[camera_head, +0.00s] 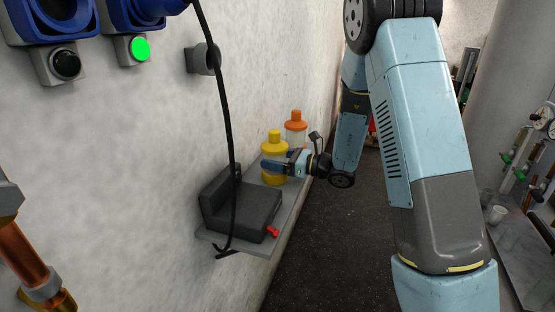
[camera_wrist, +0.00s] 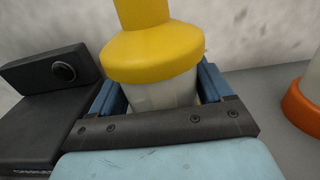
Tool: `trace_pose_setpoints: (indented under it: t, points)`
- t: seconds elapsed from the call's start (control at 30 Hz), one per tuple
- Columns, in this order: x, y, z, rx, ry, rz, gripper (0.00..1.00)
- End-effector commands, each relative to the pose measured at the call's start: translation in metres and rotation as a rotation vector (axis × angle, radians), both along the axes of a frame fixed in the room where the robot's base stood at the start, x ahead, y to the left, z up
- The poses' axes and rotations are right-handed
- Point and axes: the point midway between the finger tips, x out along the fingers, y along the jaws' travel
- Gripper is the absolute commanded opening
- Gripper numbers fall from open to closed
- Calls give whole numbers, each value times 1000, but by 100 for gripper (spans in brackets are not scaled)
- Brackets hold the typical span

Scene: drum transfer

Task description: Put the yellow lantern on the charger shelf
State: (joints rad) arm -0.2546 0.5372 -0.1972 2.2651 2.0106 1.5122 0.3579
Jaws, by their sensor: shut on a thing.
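The yellow lantern (camera_head: 274,139) has a yellow cap and base and a pale clear middle. It is upright at the grey wall shelf (camera_head: 291,207), behind the black block; I cannot tell whether its base touches the shelf. My gripper (camera_head: 274,165) is shut around its middle, coming from the right. In the wrist view the yellow lantern (camera_wrist: 155,52) stands between the blue fingers of my gripper (camera_wrist: 160,98), its lower part hidden by the gripper.
A black charger-like block (camera_head: 246,208) with a red part (camera_head: 272,232) sits at the shelf's near end. An orange lantern (camera_head: 296,124) stands just behind the yellow one. A black cable (camera_head: 226,105) hangs in front of the block.

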Motion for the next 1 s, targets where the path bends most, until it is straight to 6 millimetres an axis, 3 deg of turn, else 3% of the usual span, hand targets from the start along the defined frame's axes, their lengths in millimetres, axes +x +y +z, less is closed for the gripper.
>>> trace_pose_setpoints:
  t: [0.23, 0.27, 0.43, 0.77, 1.0]
  points:
    - [0, 0, -1, 2, -2, -1, 33]
    - [0, 0, -2, 1, -1, -1, 82]
    - [0, -1, -1, 1, -1, -1, 98]
    - [-1, -5, -1, 1, -1, -3, 100]
    - [-10, -34, -1, 0, -1, -7, 100]
